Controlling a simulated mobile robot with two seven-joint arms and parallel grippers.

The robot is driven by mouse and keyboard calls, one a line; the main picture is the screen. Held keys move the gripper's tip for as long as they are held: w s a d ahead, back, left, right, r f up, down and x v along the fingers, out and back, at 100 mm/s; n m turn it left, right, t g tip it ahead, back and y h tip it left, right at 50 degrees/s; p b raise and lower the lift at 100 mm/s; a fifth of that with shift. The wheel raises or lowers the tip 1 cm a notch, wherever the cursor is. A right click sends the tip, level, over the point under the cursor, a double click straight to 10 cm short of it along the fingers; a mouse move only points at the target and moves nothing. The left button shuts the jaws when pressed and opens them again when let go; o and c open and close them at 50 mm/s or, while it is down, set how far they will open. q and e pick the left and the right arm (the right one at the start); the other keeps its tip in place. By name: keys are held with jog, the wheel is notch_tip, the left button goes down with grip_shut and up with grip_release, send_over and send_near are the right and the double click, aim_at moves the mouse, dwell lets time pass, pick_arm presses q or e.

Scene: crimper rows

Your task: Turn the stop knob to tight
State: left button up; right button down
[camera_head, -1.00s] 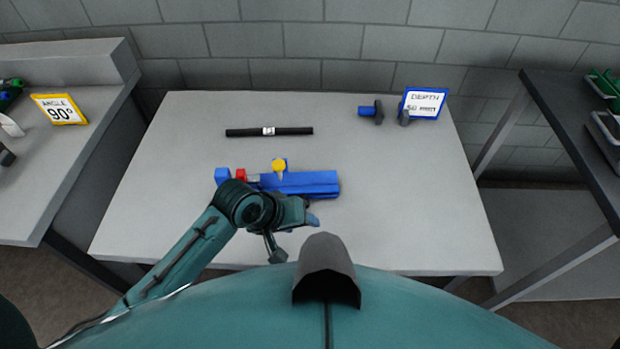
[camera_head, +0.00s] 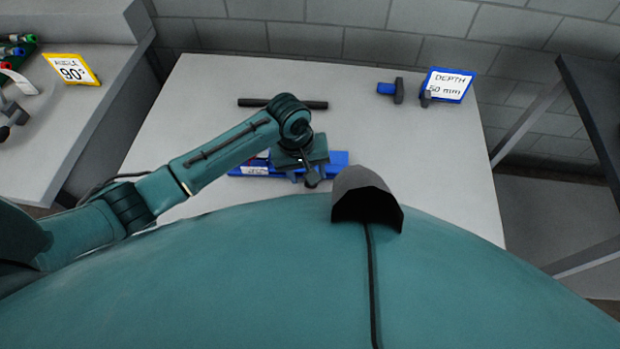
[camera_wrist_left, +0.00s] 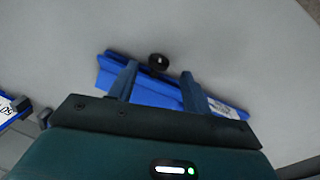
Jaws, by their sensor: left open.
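A blue fixture (camera_head: 335,158) lies on the table, largely covered by my left arm in the head view. In the left wrist view, the blue fixture (camera_wrist_left: 152,92) runs across below the fingers. A round black knob (camera_wrist_left: 158,63) with a small pale mark stands at its edge, in line with the gap between the fingertips. I cannot tell for sure that it is the stop knob. My left gripper (camera_wrist_left: 158,69) is open, one finger to each side of the knob; contact is not visible. My right gripper is out of view.
A black bar (camera_head: 257,102) lies behind the fixture, partly behind my arm. An "ANGLE 90°" sign (camera_head: 72,69) is on the left bench. The table's right side is clear.

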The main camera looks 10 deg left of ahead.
pick_arm(q)
jog(key=shift+w+d+f, duration=0.1)
jog(key=shift+d+f, duration=0.1)
jog(key=shift+f, duration=0.9)
jog(key=shift+d+f, duration=0.15)
jog(key=shift+f, duration=0.9)
jog(key=shift+c, duration=0.2)
